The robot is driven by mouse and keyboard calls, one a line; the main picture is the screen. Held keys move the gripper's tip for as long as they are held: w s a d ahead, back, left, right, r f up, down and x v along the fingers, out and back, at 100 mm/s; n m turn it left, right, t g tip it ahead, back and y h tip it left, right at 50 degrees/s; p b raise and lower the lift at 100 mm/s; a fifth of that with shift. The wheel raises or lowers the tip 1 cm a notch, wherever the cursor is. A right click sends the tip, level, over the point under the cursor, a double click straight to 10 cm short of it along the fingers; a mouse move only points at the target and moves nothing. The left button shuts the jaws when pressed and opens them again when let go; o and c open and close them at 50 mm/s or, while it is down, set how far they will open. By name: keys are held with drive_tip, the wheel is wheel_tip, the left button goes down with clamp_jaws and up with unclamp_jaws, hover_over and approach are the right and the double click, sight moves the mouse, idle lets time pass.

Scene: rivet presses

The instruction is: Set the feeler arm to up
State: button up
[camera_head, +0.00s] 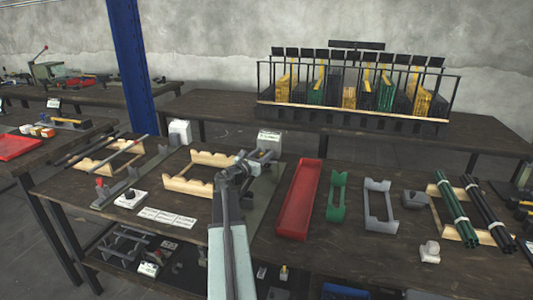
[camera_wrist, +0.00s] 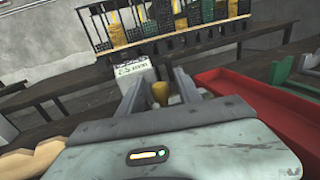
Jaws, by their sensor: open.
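My gripper (camera_head: 262,157) is over the middle table, at the end of my arm. In the wrist view my gripper (camera_wrist: 160,84) is open, with its two grey fingers on either side of a small yellow-tan knob (camera_wrist: 160,93). The knob stands between the fingers with no clear contact. I cannot tell whether it belongs to the feeler arm. A white labelled block (camera_head: 269,139) is just behind my gripper; it also shows in the wrist view (camera_wrist: 135,69). My gripper hides the place below it, and the feeler arm's position cannot be made out.
A red tray (camera_head: 299,198) lies close to the right of my gripper. A pale wooden cradle (camera_head: 190,184) is to the left. Green (camera_head: 337,196) and grey (camera_head: 378,204) holders stand further right. A rack (camera_head: 357,118) of yellow and green parts is on the back table.

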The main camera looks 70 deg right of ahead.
drive_tip(key=shift+x, duration=1.2)
clamp_jaws()
idle(0.4)
